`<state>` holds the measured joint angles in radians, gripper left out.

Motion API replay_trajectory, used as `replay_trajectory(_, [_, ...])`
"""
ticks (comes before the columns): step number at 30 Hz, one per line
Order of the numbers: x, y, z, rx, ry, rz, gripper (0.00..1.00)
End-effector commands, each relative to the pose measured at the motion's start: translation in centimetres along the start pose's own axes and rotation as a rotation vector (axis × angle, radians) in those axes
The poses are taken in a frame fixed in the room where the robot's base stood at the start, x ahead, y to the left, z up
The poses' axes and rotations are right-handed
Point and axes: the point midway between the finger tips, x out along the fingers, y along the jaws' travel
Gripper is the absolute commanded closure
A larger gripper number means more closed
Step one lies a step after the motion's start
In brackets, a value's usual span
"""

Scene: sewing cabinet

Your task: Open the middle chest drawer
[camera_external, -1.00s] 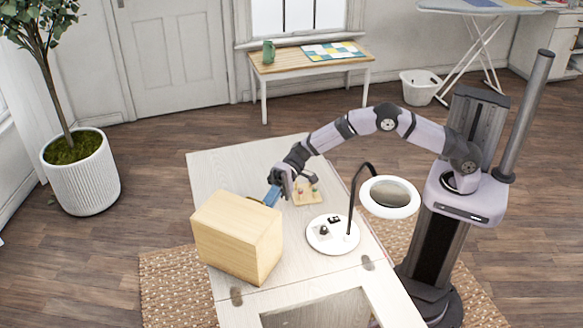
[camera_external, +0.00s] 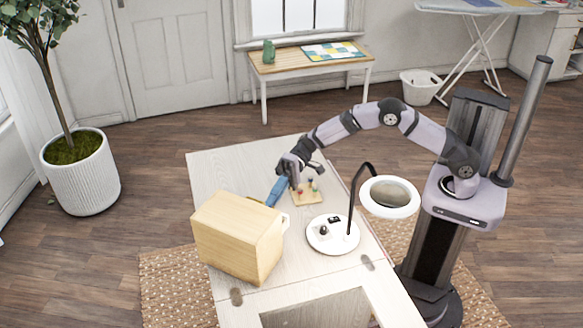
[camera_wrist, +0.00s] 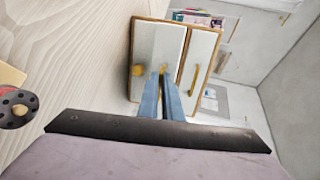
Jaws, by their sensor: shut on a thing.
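The wooden chest (camera_external: 235,235) stands on the pale table, its drawer fronts turned away from the outside camera. In the wrist view its white fronts (camera_wrist: 201,60) show with a yellow knob and handles. My gripper (camera_external: 272,199) is at the drawer side of the chest, its blue fingers reaching down toward it. In the wrist view the fingertips (camera_wrist: 162,74) are closed at the middle handle (camera_wrist: 162,68), which they partly hide. A pale edge (camera_external: 286,222) sticks out beyond the chest's drawer side; it looks like a drawer front pulled partly out.
A lamp with a round white head (camera_external: 389,196) and base (camera_external: 332,235) stands right of the chest. A small wooden board with colored spools (camera_external: 306,194) lies near my gripper. The table's far left (camera_external: 215,170) is clear.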

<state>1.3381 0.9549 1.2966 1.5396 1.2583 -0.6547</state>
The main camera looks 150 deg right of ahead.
Motion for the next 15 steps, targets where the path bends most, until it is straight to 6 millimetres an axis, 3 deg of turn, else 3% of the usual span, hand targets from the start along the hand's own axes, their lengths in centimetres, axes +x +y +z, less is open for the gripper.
replay_trajectory(3, [-2.4, 0.8, -0.2, -0.003, 0.006, -0.001, 1.0])
replay_trajectory(6, [-3.4, 0.9, -0.1, -0.002, 0.003, 0.0, 1.0])
replay_trajectory(15, [-3.6, 0.8, 0.0, -0.002, 0.002, 0.0, 1.0])
